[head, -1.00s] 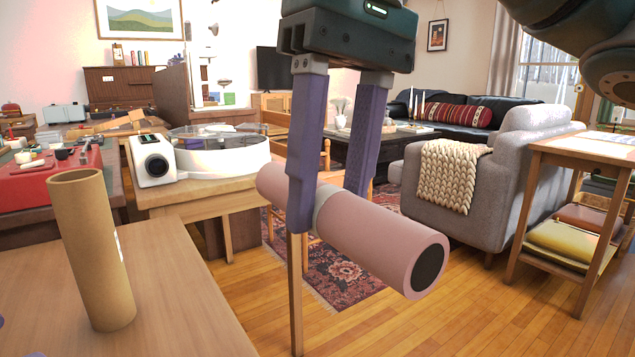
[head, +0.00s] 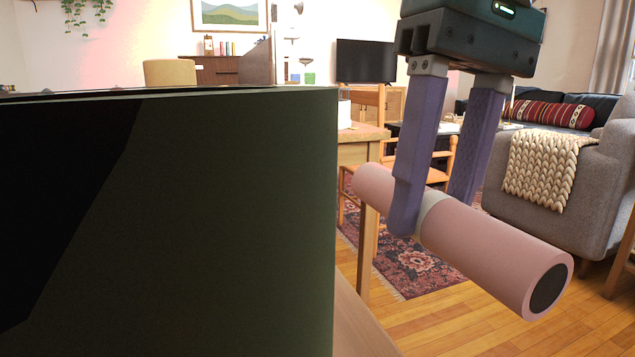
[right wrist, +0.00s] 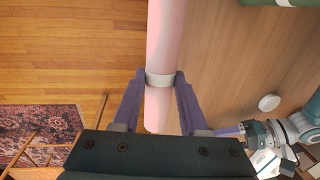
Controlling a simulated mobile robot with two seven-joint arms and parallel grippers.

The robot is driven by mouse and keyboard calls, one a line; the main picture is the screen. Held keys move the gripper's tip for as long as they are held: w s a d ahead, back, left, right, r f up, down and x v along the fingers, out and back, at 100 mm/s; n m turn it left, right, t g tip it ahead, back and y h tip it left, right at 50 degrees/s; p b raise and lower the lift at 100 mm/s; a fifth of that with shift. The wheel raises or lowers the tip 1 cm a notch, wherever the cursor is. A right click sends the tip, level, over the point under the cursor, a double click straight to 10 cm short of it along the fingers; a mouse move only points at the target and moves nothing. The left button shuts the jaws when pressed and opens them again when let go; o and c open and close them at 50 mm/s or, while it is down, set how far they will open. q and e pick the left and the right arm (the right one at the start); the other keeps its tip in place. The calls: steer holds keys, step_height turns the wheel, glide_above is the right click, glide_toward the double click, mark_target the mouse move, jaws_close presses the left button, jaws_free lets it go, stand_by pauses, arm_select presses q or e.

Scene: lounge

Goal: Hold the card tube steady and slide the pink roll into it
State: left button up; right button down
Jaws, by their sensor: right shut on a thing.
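My right gripper (head: 435,215) is shut on the pink roll (head: 490,245), around its pale grey band. The roll hangs tilted in the air, its dark-centred near end toward the lower right. It also shows between the fingers in the right wrist view (right wrist: 164,45). The card tube (head: 170,73) shows only its tan rim at the left; the rest is hidden behind a large dark surface close to the camera. The roll is well apart from the tube. What looks like my left gripper (right wrist: 230,131) shows partly at the right wrist view's lower right; its opening cannot be made out.
The dark surface (head: 170,220) fills the left of the head view. A wooden table (right wrist: 235,60) lies beside the roll, with a small white disc (right wrist: 268,103) on it. Wood floor and a patterned rug (head: 415,265) lie below; a grey sofa (head: 560,200) stands at the right.

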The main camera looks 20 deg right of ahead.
arm_select(q)
steer(key=shift+w+d, duration=0.15)
steer(key=shift+d, duration=0.05)
arm_select(e)
steer(key=shift+f, duration=0.2)
arm_select(q)
steer(key=shift+c, duration=0.3)
steer(key=c, duration=0.9)
arm_select(e)
steer(key=w+a+r+n+t+y, duration=0.55)
steer(key=w+a+r, duration=0.25)
steer(key=w+r, duration=0.3)
steer(key=w+a+r+n+t+y, duration=0.5)
steer(key=w+a+r+y, duration=0.2)
steer(key=w+r, duration=0.4)
step_height(320, 180, down, 10)
steer(key=shift+a+r, duration=0.25)
